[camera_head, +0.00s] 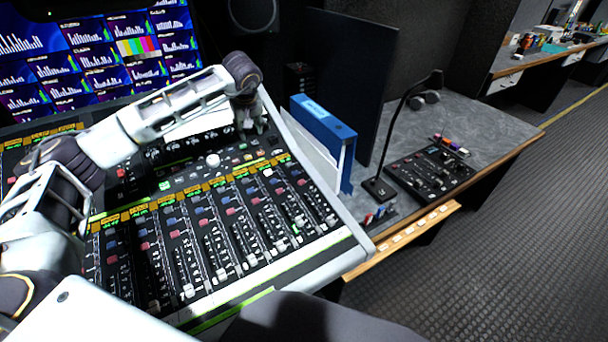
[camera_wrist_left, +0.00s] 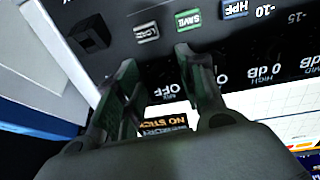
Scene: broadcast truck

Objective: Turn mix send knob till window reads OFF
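The audio mixing desk (camera_head: 330,253) fills the left and middle of the head view. My left gripper (camera_head: 248,118) points down at the desk's upper right area. In the left wrist view, its two fingers (camera_wrist_left: 157,62) are apart with bare black panel between the tips. A display window with white upside-down letters reading OFF (camera_wrist_left: 172,91) shows between the fingers, with small lettering by it that is hard to read. I cannot make out which knob is the mix send knob; no knob is clear between the fingers. My right gripper is not in view.
A dark square control (camera_wrist_left: 89,34) and buttons marked SAVE (camera_wrist_left: 188,18) and HPF (camera_wrist_left: 235,9) lie near the fingers. A blue binder (camera_head: 322,125) stands right of the desk. Farther right are a gooseneck microphone (camera_head: 402,120) and small control panel (camera_head: 430,172). Screens (camera_head: 95,58) stand behind.

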